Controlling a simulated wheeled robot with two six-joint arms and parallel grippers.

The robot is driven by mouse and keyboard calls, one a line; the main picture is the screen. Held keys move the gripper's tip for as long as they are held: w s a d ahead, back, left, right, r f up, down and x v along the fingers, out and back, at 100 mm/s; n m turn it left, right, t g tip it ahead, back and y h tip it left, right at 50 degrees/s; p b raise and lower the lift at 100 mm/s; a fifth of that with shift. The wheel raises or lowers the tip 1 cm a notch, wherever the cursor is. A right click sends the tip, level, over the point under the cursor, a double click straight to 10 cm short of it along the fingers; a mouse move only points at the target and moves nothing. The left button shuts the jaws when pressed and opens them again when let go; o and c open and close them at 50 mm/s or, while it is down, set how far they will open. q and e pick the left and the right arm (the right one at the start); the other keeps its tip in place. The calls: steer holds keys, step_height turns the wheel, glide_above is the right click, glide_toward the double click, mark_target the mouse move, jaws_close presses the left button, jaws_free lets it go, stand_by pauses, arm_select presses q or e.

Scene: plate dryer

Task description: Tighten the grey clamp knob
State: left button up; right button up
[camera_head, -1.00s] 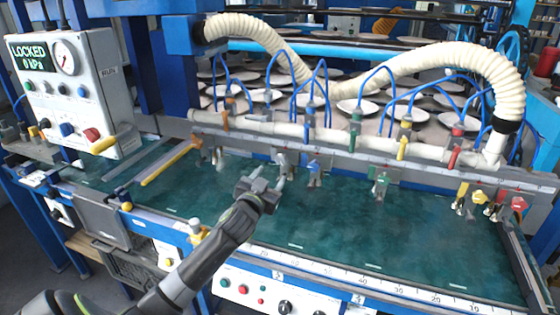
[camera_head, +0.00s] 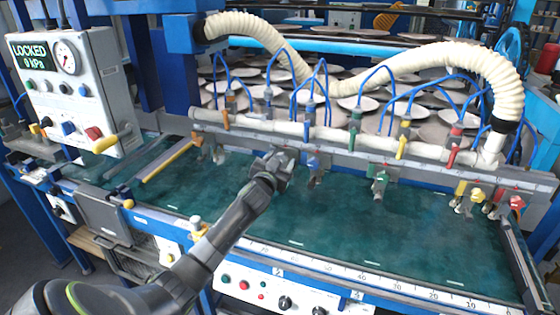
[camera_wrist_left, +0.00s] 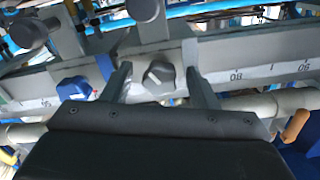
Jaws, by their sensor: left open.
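The grey clamp knob (camera_wrist_left: 158,77) shows in the left wrist view as a faceted grey piece on the clamp rail. My left gripper (camera_wrist_left: 160,82) is open, with one finger on each side of the knob. I cannot tell whether the fingers touch it. In the head view my left gripper (camera_head: 275,165) is up at the rail, and its jaws and wrist hide the grey knob. My right gripper is in neither view.
A blue clamp knob (camera_wrist_left: 74,88) sits close beside the grey one, also seen in the head view (camera_head: 312,161). A green clamp (camera_head: 378,183) hangs farther right. The control box (camera_head: 80,90) reads LOCKED, 0 kPa. The green table surface (camera_head: 330,225) in front is clear.

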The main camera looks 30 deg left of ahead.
arm_select(q)
steer(key=c, duration=1)
steer(key=shift+o, duration=0.2)
